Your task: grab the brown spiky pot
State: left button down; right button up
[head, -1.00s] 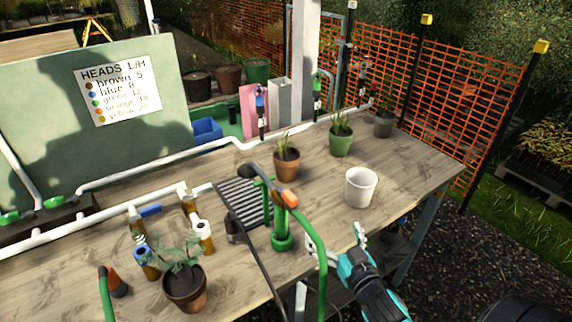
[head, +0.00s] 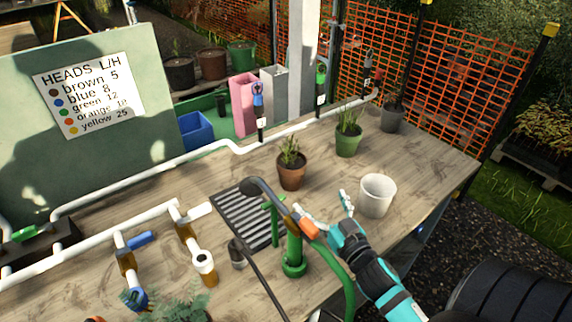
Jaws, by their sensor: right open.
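The brown pot with the spiky grass-like plant (head: 291,175) stands upright on the wooden table, just behind the slatted drain grate. My right gripper (head: 323,204) is open and empty, its fingers spread. It is above the table, in front and to the right of the brown spiky pot, and apart from it. The green tap post with an orange-handled hose stands just left of the gripper. My left gripper is not in view.
A white pot (head: 377,195) stands close to the right of my gripper. A green pot (head: 348,141) and a grey pot (head: 392,117) stand farther back. The green post (head: 294,250) and slatted grate (head: 246,212) are at left. A leafy plant (head: 178,309) is at the bottom edge.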

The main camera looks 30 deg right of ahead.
jog(key=p, duration=0.2)
send_near(291, 159)
jog(key=w, duration=0.3)
jog(key=shift+w+f, duration=0.3)
jog(key=shift+w, duration=0.1)
jog(key=shift+w+d+p, duration=0.15)
jog(key=shift+w+p, duration=0.15)
jog(key=shift+w, duration=0.5)
jog(key=w, duration=0.2)
jog(key=w+d+p, duration=0.1)
jog(key=w, duration=0.1)
jog(key=shift+w, duration=0.35)
jog(key=shift+s+a, duration=0.1)
jog(key=shift+c, duration=0.8)
jog(key=shift+r, duration=0.1)
jog(key=c, duration=1.1)
